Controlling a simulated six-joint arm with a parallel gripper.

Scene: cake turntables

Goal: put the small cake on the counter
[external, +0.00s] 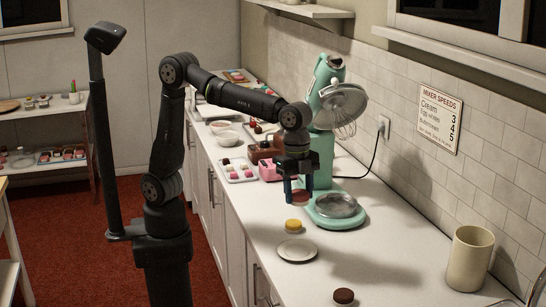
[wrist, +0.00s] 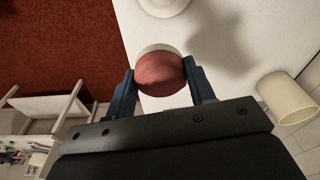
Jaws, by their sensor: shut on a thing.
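My gripper (external: 299,190) is above the white counter (external: 247,222), in front of the mint-green mixer. Its two blue fingers are shut on a small round reddish-brown cake (external: 300,199). In the wrist view the cake (wrist: 160,74) sits between the fingertips, its reddish face toward the camera. A pale rim shows just past it; I cannot tell whether it belongs to the cake or to something behind. The held cake is apart from the counter. A small yellow-topped cake (external: 296,226) stands on the counter below, and a dark brown one (external: 344,296) stands nearer the front.
A white plate (external: 297,251) lies on the counter. The mixer (external: 325,160) with its bowl (external: 337,206) stands close behind my gripper. A beige canister (external: 470,258) is at right. Trays of sweets (external: 237,172) are at the back. The counter between plate and canister is clear.

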